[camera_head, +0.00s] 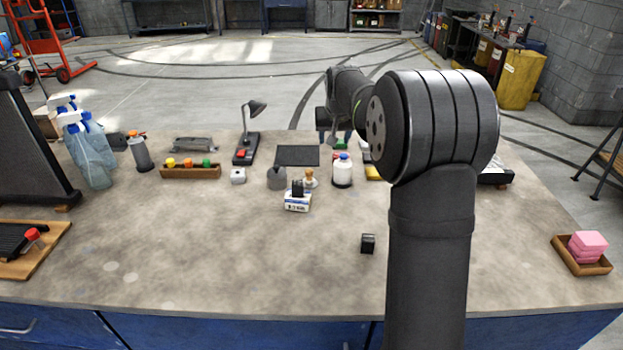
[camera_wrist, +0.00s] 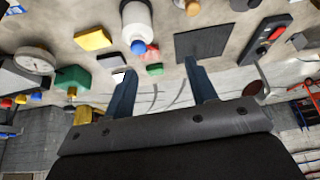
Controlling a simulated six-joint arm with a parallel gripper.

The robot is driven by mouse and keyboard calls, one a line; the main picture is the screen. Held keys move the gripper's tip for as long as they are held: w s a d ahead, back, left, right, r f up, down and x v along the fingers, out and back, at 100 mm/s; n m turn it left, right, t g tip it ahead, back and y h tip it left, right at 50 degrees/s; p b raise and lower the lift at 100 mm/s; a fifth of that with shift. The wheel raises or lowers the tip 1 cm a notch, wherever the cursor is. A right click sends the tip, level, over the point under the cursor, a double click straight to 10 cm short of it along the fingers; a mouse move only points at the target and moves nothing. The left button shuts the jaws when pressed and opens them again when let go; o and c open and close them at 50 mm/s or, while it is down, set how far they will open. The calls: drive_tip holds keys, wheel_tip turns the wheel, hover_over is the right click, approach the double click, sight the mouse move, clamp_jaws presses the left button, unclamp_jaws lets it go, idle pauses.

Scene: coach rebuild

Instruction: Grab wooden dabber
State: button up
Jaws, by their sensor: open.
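The wooden dabber (camera_head: 309,178), small with a tan knob handle, stands upright on the bench in the head view, just right of a grey conical pot and behind a small white box. In the wrist view, what appears to be the dabber (camera_wrist: 188,5) is cut off at the top edge. My gripper (camera_wrist: 160,66) is open and empty, its two blue-grey fingers apart. The gripper is at the far side of the bench, beyond the dabber and apart from it. My arm's thick link hides part of the bench's right side.
A white bottle with a blue cap (camera_head: 342,170) stands right of the dabber. The white box (camera_head: 297,201) and grey pot (camera_head: 276,178) crowd it in front and left. A black mat (camera_head: 298,155) lies behind. The bench front is mostly clear except for a small black cube (camera_head: 368,243).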

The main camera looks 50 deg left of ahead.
drive_tip(key=s+f+n+y, duration=0.1)
drive_tip(key=s, duration=0.7)
approach(309, 172)
drive_tip(key=x, duration=0.5)
drive_tip(key=shift+s+a+f, duration=0.2)
drive_tip(key=shift+f, duration=0.25)
drive_tip(key=shift+w+x, duration=0.2)
drive_tip(key=shift+x, duration=1.15)
drive_tip(key=shift+w+x, duration=0.2)
drive_tip(key=shift+x, duration=1.2)
drive_tip(key=shift+r, duration=0.1)
drive_tip(key=c, duration=1)
